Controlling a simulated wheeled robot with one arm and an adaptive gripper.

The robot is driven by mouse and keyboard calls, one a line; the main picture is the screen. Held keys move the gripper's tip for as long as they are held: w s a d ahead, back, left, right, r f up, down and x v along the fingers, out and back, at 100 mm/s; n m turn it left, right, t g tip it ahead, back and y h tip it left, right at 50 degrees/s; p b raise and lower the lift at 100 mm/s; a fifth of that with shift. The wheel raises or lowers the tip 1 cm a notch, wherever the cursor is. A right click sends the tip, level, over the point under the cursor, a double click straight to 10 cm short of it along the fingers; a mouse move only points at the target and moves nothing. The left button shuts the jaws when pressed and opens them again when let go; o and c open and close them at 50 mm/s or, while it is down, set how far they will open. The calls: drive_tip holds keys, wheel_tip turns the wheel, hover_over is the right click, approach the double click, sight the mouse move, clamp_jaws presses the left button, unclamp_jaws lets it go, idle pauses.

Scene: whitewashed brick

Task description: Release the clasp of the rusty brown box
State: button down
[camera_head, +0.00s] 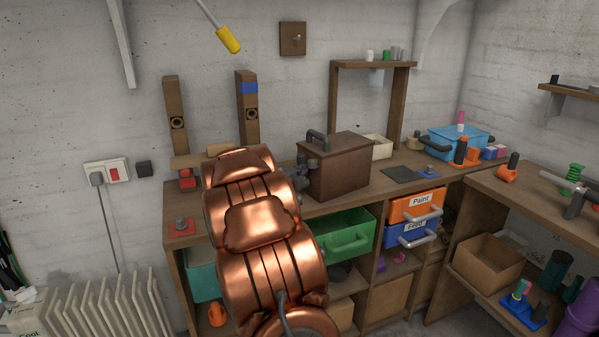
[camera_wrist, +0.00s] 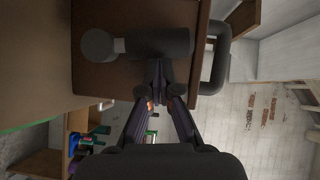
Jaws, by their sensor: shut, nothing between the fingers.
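The rusty brown box (camera_head: 345,165) stands on the workbench, with a dark handle (camera_head: 317,140) at its upper left edge. In the wrist view the box (camera_wrist: 133,74) fills the top, with its handle (camera_wrist: 219,60) on the right. A dark clasp (camera_wrist: 160,42), a thick bar with a stem and round knob, sits on the box's face. My gripper (camera_wrist: 159,72) is shut and empty, its fingertips right at the clasp's bar; I cannot tell whether they touch it. In the head view my copper arm hides much of the gripper.
An open green drawer (camera_head: 345,242) juts out below the bench top, beside orange (camera_head: 416,204) and blue (camera_head: 408,233) drawers. A dark flat plate (camera_head: 398,175) lies right of the box. Two wooden posts (camera_head: 175,120) (camera_head: 247,110) stand at the back left.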

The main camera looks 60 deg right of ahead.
sight(298, 162)
drive_tip(key=shift+w+r+p, duration=0.15)
drive_tip(key=shift+r+p, duration=0.1)
drive_tip(key=shift+p, duration=0.45)
drive_tip(key=shift+w+d+r+n+y+p, duration=0.15)
drive_tip(key=shift+w+n+y+p, duration=0.35)
drive_tip(key=shift+p, duration=0.95)
drive_tip(key=n+p, duration=0.1)
drive_tip(key=p, duration=0.1)
drive_tip(key=w+g+p, duration=0.1)
drive_tip(key=p, duration=0.2)
drive_tip(key=n+y+p, duration=0.1)
drive_tip(key=p, duration=0.2)
drive_tip(key=shift+w+d+r+n, duration=0.25)
drive_tip(key=shift+w+d+n, duration=0.05)
drive_tip(key=shift+d, duration=0.1)
drive_tip(key=shift+w+d+f+n+g+p, duration=0.1)
drive_tip(key=shift+w+d+f+p, duration=0.15)
drive_tip(key=shift+w, duration=0.2)
drive_tip(key=shift+w+d+f+n+g+p, duration=0.1)
drive_tip(key=shift+w+f+p, duration=0.15)
drive_tip(key=shift+w, duration=0.2)
drive_tip(key=shift+w+d+f+n+g+p, duration=0.1)
drive_tip(key=shift+w+d+f+p, duration=0.1)
drive_tip(key=shift+w+p, duration=0.2)
drive_tip(key=shift+w, duration=0.15)
